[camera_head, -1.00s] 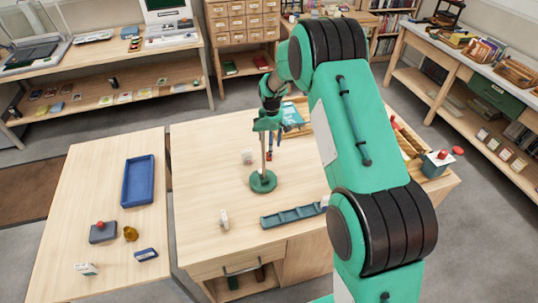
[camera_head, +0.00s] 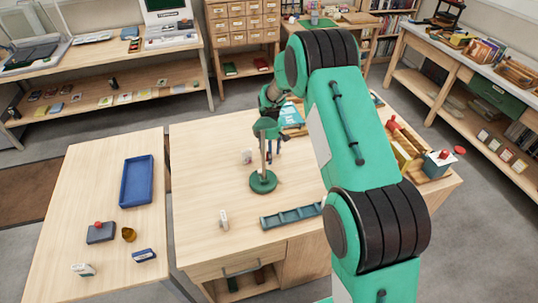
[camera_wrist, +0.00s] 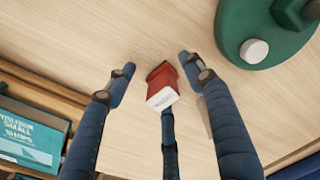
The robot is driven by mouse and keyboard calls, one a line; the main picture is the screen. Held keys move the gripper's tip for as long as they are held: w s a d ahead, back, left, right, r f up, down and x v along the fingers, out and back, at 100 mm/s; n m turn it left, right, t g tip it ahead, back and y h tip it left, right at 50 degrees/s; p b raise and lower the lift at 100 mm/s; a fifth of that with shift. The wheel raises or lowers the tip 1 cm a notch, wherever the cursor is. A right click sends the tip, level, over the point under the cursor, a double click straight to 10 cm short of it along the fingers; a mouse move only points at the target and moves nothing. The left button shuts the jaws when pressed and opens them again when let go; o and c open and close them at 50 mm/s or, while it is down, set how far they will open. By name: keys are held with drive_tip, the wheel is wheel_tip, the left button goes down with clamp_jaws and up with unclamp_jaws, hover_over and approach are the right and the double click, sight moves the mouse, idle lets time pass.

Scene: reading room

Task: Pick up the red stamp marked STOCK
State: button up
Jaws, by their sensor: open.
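In the wrist view, a red stamp (camera_wrist: 162,80) stands on the light wooden table, with a white label face towards the camera. Its lettering is too small to read surely. My gripper (camera_wrist: 157,66) is open, with dark blue fingers on both sides of the stamp and a third below it in the picture. I see no finger clearly touching the stamp. In the head view my gripper (camera_head: 277,147) is over the middle table, partly behind the green stand, and the stamp cannot be made out there.
The green stand (camera_head: 263,182) is close by; its round base (camera_wrist: 262,38) fills the wrist view's top right. A book (camera_wrist: 30,135) lies at the wrist view's left. A green compartment tray (camera_head: 292,217) lies at the table's front. A blue tray (camera_head: 137,181) is on the left table.

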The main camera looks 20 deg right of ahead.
drive_tip(key=shift+c, duration=0.5)
clamp_jaws()
drive_tip(key=shift+r, duration=0.1)
wheel_tip(320, 180, up, 10)
drive_tip(key=shift+f+p, duration=0.1)
drive_tip(key=shift+p, duration=1)
